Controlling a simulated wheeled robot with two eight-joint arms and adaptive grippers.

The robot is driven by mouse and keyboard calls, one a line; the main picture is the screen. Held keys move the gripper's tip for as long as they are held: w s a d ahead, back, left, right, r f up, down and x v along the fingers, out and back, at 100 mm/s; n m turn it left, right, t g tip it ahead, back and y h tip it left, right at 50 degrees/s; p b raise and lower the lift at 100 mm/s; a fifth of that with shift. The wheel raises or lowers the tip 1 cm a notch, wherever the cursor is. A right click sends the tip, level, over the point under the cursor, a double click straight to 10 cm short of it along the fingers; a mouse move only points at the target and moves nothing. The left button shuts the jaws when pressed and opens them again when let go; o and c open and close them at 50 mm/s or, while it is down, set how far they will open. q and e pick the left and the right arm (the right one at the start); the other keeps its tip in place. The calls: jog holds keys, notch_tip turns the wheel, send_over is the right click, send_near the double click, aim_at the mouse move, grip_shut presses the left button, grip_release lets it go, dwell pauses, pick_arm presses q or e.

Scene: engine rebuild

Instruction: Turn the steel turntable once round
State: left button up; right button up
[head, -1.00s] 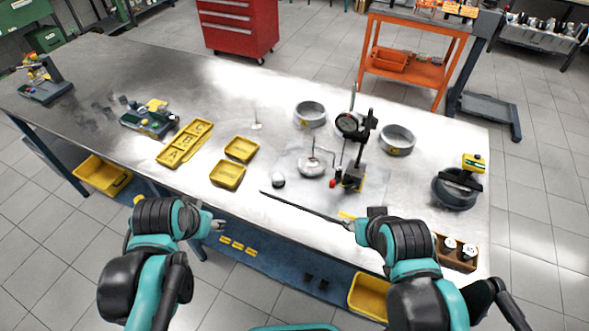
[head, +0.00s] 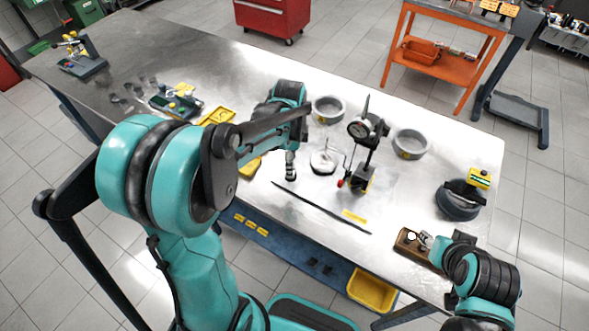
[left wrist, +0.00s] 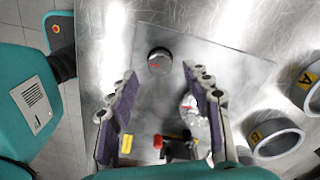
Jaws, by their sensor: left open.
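The steel turntable (head: 323,160) looks like a low shiny disc on the bench, left of the dial gauge stand; in the left wrist view it (left wrist: 190,107) is partly hidden by my right-hand finger. My left gripper (head: 290,176) points down just left of it. In the left wrist view the gripper (left wrist: 158,80) is open, its fingers well apart. A small dark round knob (left wrist: 160,61) shows between and slightly beyond the fingertips, with no visible contact. My right gripper (head: 426,240) is by the brown bottle tray at the front right; its jaws are too small to read.
The dial gauge stand (head: 364,150) rises close right of the turntable. Grey rings (head: 328,109) (head: 409,143) stand behind. A dark rod (head: 325,208) lies in front. The brown tray (head: 406,248) and a dark round part (head: 458,204) are at right.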

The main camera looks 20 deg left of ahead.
pick_arm(q)
jog(key=shift+f+b, duration=0.45)
jog(key=shift+f, duration=1.5)
grip_shut()
